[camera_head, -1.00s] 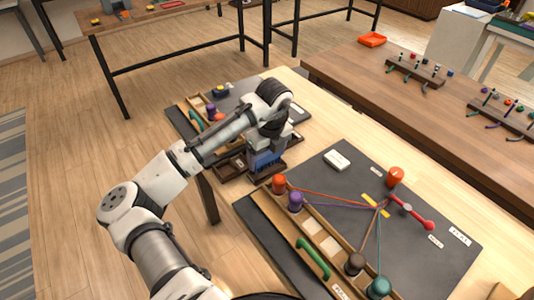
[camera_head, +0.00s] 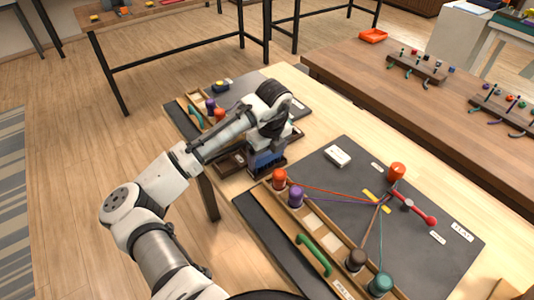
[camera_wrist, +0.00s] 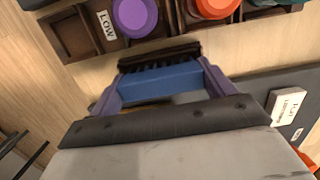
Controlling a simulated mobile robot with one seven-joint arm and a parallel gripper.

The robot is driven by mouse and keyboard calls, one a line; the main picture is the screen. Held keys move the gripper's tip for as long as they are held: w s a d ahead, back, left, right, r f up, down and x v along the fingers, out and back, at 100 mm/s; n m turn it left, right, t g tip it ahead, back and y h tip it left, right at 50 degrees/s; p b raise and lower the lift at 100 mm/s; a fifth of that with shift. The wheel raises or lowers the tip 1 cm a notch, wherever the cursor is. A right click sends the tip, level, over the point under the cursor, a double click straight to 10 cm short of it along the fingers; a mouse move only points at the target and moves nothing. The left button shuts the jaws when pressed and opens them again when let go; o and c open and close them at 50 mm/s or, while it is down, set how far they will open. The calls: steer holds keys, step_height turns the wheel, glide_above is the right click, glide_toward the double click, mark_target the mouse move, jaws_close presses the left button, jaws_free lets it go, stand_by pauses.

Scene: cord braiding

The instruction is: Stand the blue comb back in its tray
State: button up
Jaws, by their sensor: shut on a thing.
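My gripper (camera_wrist: 162,80) is shut on the blue comb (camera_wrist: 160,84), which shows as a blue bar with dark teeth between the purple fingers. In the head view the blue comb (camera_head: 266,157) is below my wrist, in front of the far board. A dark brown tray with compartments (camera_head: 232,161) lies right beside and under it. In the wrist view this tray (camera_wrist: 72,42) carries a LOW label. The comb's teeth are close to the tray's edge; I cannot tell whether they touch or sit in it.
A purple spool (camera_wrist: 135,15) and a red spool (camera_wrist: 213,6) stand near the comb in the wrist view. The near board (camera_head: 430,190) holds spools with stretched cords, a green handle (camera_head: 314,255) and a white block (camera_head: 337,156).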

steer(key=o, duration=1.2)
steer(key=shift+c, duration=0.2)
